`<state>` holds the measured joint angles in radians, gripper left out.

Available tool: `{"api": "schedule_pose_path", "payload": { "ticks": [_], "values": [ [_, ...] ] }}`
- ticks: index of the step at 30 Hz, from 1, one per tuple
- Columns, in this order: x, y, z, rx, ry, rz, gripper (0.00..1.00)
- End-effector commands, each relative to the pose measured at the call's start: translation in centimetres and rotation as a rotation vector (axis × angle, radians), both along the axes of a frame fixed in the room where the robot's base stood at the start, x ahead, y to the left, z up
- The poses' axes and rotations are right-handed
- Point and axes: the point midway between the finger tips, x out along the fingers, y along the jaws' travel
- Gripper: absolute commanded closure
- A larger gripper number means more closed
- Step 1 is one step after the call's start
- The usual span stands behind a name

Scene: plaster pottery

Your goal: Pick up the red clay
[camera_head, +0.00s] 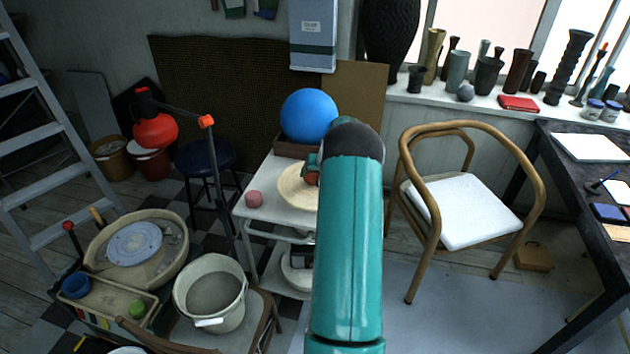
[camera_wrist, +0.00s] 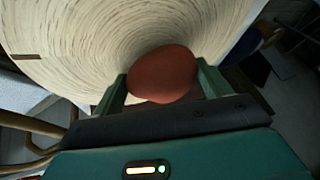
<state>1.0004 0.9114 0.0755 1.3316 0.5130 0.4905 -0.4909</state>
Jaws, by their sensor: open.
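A rounded red-brown lump of clay (camera_wrist: 163,74) lies between the two green fingers of my gripper (camera_wrist: 162,80) in the wrist view. The fingers are open, one on each side of it; I cannot tell whether either touches it. Behind the clay is a cream round board with fine rings (camera_wrist: 70,40). In the head view the board (camera_head: 293,188) lies on a white cart, and a small red patch shows by my gripper (camera_head: 312,168), mostly hidden by my arm. A pinkish-red lump (camera_head: 254,199) sits apart at the cart's left corner.
A blue ball (camera_head: 309,115) rests in a brown tray behind the board. A wooden chair (camera_head: 470,205) stands right of the cart. A blue stool (camera_head: 205,157), a bucket (camera_head: 210,292) and a potter's wheel (camera_head: 135,243) are at left. Grey floor lies open at right.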

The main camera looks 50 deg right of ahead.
Motion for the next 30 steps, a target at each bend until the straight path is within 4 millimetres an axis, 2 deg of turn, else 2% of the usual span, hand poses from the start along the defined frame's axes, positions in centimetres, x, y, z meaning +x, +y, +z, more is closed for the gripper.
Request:
{"api": "schedule_pose_path", "payload": {
  "ticks": [3, 4, 12, 13, 23, 30],
  "values": [
    [0.0, 0.0, 0.1, 0.000, 0.000, 0.000, 0.24],
    [0.0, 0.0, 0.1, 0.000, 0.000, 0.000, 0.28],
    [0.0, 0.0, 0.1, 0.000, 0.000, 0.000, 0.81],
    [0.0, 0.0, 0.1, 0.000, 0.000, 0.000, 0.85],
    [0.1, -0.1, 0.8, -0.005, -0.004, 0.000, 0.85],
    [0.0, 0.1, 4.0, -0.007, -0.005, 0.001, 0.85]
  ]
}}
